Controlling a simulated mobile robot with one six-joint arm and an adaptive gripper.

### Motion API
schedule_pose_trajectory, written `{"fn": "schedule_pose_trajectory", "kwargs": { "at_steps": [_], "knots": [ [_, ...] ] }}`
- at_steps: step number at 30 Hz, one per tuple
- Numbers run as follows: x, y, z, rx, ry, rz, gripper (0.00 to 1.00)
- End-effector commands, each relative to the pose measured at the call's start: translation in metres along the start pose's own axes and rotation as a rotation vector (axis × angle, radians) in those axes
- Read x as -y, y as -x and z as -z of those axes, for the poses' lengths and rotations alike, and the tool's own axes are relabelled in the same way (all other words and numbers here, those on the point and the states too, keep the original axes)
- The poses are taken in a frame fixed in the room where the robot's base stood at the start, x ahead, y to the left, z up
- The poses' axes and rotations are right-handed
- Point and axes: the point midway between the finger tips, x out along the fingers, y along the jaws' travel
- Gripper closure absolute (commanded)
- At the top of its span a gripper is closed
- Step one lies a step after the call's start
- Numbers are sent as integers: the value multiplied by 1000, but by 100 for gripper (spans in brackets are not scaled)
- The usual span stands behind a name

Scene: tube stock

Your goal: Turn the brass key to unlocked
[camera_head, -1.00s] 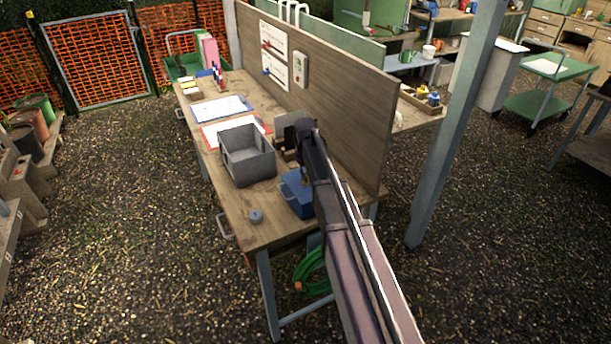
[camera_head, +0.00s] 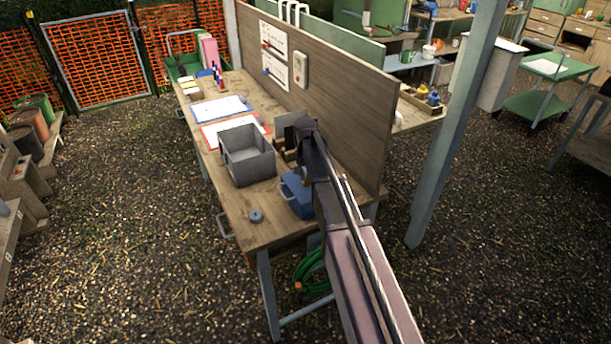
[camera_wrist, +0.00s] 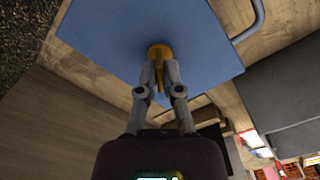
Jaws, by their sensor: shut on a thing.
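The brass key (camera_wrist: 159,52) shows in the wrist view as a yellow-gold piece against the face of a blue box (camera_wrist: 95,38). My gripper (camera_wrist: 160,70) is shut on the key, with one finger on each side of it. The fingers hide part of the key, and its exact turn angle is hard to read. In the head view the blue box (camera_head: 297,199) sits near the front right of the workbench. My gripper (camera_head: 306,180) is at the box there, and my arm hides the key and part of the box.
A grey open bin (camera_head: 247,160) stands left of the blue box. A small grey round piece (camera_head: 256,216) lies near the bench's front edge. A wooden partition (camera_head: 335,105) rises close on the right. Clipboards (camera_head: 220,110) lie farther back.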

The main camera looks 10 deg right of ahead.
Motion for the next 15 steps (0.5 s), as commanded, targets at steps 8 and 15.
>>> {"fn": "schedule_pose_trajectory", "kwargs": {
  "at_steps": [8,15],
  "knots": [
    [0,0,0,0,-262,-1,100],
    [0,0,0,0,-490,-1,100]
  ]
}}
